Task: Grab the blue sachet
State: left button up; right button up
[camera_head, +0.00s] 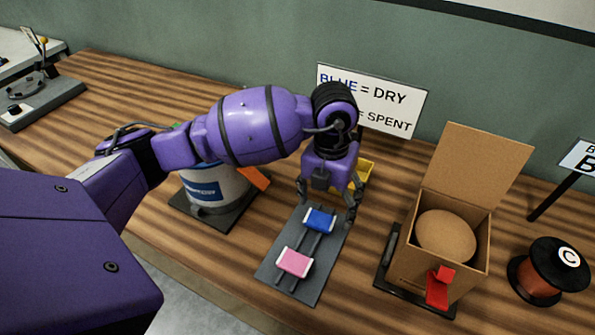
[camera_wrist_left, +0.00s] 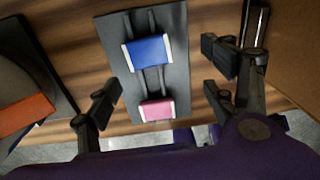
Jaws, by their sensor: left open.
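The blue sachet (camera_head: 319,220) lies on a dark grey tray (camera_head: 312,285), at its far end, across two dark rails. A pink sachet (camera_head: 294,263) lies on the same rails nearer the front. In the left wrist view the blue sachet (camera_wrist_left: 148,52) is above the pink sachet (camera_wrist_left: 156,110). My left gripper (camera_head: 328,208) is open and empty, over the far end of the tray, with its fingers spread to either side of the blue sachet in the head view. It also shows in the left wrist view (camera_wrist_left: 160,96). My right gripper is out of view.
An open cardboard box (camera_head: 400,255) with a round brown item and a red clip stands to the right. A copper-coloured spool (camera_head: 548,270) is farther right. A white canister (camera_head: 215,187) stands left of the tray. A yellow bin (camera_head: 366,172) and a sign (camera_head: 395,108) are behind my gripper.

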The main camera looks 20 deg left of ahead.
aim_at(320, 219)
pick_arm(q)
jog(key=shift+w+a+r, duration=0.25)
jog(key=shift+w+a, duration=0.1)
jog(key=shift+a, duration=0.15)
jog(key=shift+s+f, duration=0.1)
jog(key=shift+f, duration=0.2)
jog(key=shift+s+a+f, duration=0.1)
jog(key=shift+s+f, duration=0.05)
jog(key=shift+f, duration=0.65)
jog(key=f, duration=0.5)
jog(key=shift+w+a, duration=0.1)
jog(key=shift+w, duration=0.2)
jog(key=c, duration=1)
jog(key=shift+c, duration=0.8)
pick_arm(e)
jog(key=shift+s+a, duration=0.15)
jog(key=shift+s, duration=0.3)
